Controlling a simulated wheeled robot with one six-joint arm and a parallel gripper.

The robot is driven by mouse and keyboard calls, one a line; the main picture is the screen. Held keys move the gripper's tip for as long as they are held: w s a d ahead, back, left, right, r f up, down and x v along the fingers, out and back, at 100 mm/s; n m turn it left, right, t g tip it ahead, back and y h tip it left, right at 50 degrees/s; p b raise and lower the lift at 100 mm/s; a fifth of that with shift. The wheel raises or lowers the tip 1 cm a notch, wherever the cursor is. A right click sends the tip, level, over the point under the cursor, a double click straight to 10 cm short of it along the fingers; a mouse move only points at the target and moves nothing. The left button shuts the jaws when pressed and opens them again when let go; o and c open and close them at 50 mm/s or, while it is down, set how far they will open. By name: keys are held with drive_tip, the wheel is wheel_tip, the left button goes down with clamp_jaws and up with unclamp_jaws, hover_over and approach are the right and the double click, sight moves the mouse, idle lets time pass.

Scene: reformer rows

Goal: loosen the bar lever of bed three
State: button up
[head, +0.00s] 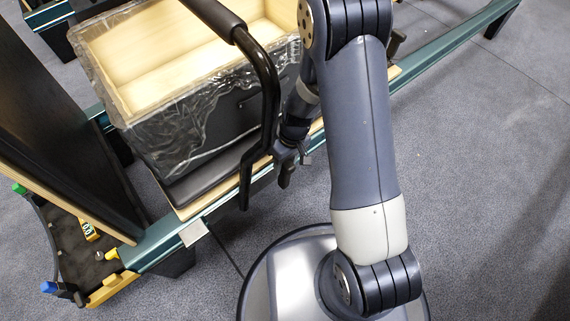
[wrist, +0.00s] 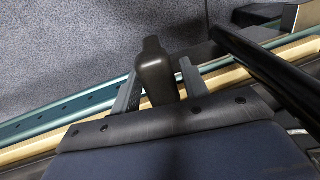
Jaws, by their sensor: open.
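A dark lever with a rounded grip (wrist: 156,78) shows in the wrist view, beside the bed's teal rail (wrist: 70,112). My gripper (wrist: 157,70) is open, with one finger on each side of the lever; whether either finger touches it I cannot tell. In the head view my gripper (head: 287,172) is low beside the bed's near rail (head: 228,200), just right of the bent black bar (head: 270,95). I cannot make out the lever there. The bar also crosses the right of the wrist view (wrist: 268,72). No bed number is readable.
A plastic-wrapped wooden box (head: 190,130) sits on the bed behind the bar. A dark upright board (head: 60,120) stands at left, above a tray (head: 75,245) with small coloured items. Grey carpet (head: 480,150) is clear at right.

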drive_tip(key=shift+f, duration=0.15)
drive_tip(key=shift+c, duration=0.3)
clamp_jaws()
